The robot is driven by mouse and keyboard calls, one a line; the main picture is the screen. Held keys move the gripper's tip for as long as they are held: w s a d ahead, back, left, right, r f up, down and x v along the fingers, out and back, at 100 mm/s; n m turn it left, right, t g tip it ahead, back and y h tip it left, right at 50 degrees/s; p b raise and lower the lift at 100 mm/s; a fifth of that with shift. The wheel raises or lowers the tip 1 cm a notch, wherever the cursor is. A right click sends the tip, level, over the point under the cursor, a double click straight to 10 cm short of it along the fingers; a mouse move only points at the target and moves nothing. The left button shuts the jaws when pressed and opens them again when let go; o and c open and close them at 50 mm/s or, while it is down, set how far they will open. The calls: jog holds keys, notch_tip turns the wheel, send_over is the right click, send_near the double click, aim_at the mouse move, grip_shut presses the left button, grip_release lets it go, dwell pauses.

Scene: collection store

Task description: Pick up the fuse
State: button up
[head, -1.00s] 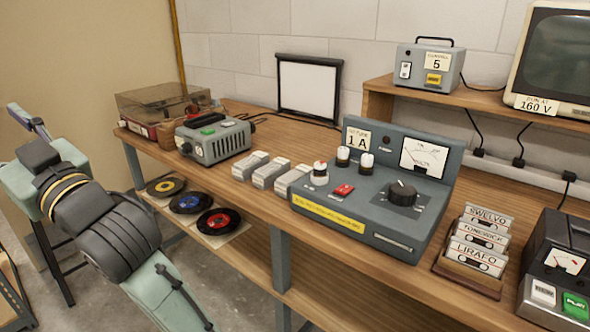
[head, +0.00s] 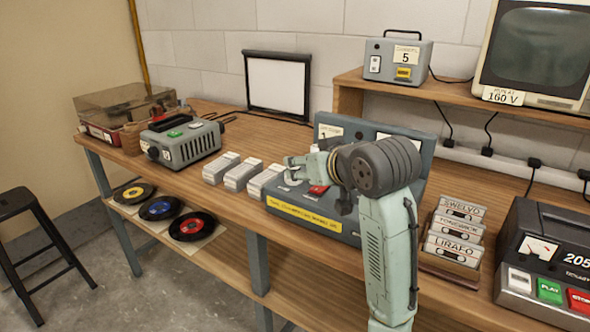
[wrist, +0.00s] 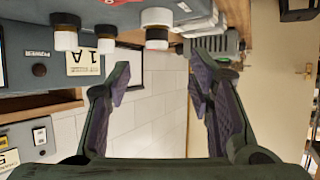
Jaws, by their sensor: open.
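The blue-grey device (head: 345,226) on the bench carries a meter, a "1 A" card and small capped cylinders. In the wrist view, where the scene appears upside down, I see a white cylinder with a dark cap (wrist: 66,32), a similar one (wrist: 107,37) and a larger white-and-black one (wrist: 157,25). I cannot tell for sure which is the fuse. My gripper (head: 298,167) is over the device's left part in the head view. In the wrist view, my gripper (wrist: 160,68) is open, with nothing between its fingers. My arm hides the device's middle.
Three pale grey blocks (head: 243,174) lie left of the device. A grey box with a green button (head: 181,144) and a record player (head: 118,108) stand farther left. A cassette rack (head: 450,268) and a tape deck (head: 547,262) stand right. A shelf (head: 450,92) rises behind.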

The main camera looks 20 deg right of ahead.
jog(key=shift+d+p+x, duration=0.2)
jog(key=shift+p+x, duration=0.8)
jog(key=shift+x, duration=2.55)
jog(key=shift+c, duration=0.5)
grip_shut()
